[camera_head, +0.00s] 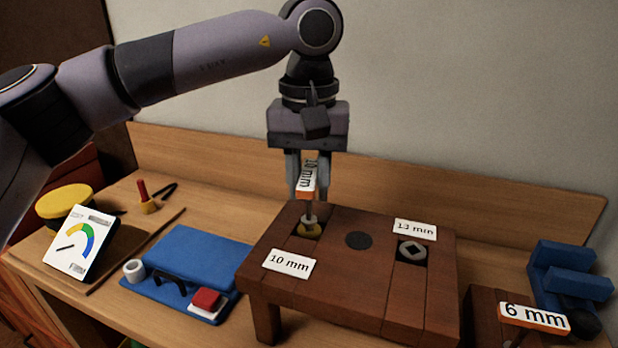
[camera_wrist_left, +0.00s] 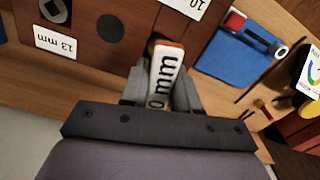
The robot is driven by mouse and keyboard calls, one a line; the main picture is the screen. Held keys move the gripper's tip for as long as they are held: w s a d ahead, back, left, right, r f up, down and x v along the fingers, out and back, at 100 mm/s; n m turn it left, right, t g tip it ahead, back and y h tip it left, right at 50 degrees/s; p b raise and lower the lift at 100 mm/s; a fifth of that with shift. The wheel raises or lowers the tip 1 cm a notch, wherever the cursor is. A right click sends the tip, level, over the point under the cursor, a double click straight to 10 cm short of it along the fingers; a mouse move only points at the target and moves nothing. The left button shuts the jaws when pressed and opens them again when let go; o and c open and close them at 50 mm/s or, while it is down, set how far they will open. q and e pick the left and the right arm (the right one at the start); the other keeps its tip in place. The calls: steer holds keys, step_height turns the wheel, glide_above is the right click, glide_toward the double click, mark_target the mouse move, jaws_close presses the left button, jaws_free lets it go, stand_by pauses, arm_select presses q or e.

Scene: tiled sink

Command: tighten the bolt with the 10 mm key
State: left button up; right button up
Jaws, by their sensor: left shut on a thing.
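My left gripper (camera_head: 308,178) is shut on the 10 mm key (camera_head: 307,181), which has an orange and white labelled handle. The key also shows between the fingers in the left wrist view (camera_wrist_left: 165,75). It points down, its shaft over the brass-coloured bolt (camera_head: 309,228) in the left slot of the wooden stand (camera_head: 340,270), beside the 10 mm label (camera_head: 289,263). The key's lower end appears to meet the bolt; I cannot tell how far it is seated. In the left wrist view the bolt is mostly hidden behind the key. My right gripper is not in view.
A grey bolt (camera_head: 411,250) sits by the 13 mm label (camera_head: 415,229). A 6 mm key (camera_head: 534,317) stands at the lower right, near a blue object (camera_head: 570,275). A backboard (camera_head: 430,185) runs behind.

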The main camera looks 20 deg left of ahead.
arm_select(q)
steer(key=shift+r+m+p, duration=0.1)
steer(key=shift+m+p, duration=0.6)
steer(key=shift+m, duration=0.2)
steer(key=m+p, duration=0.1)
steer(key=m, duration=0.3)
steer(key=shift+p, duration=0.4)
steer(key=o, duration=1)
steer(key=shift+c, duration=0.2)
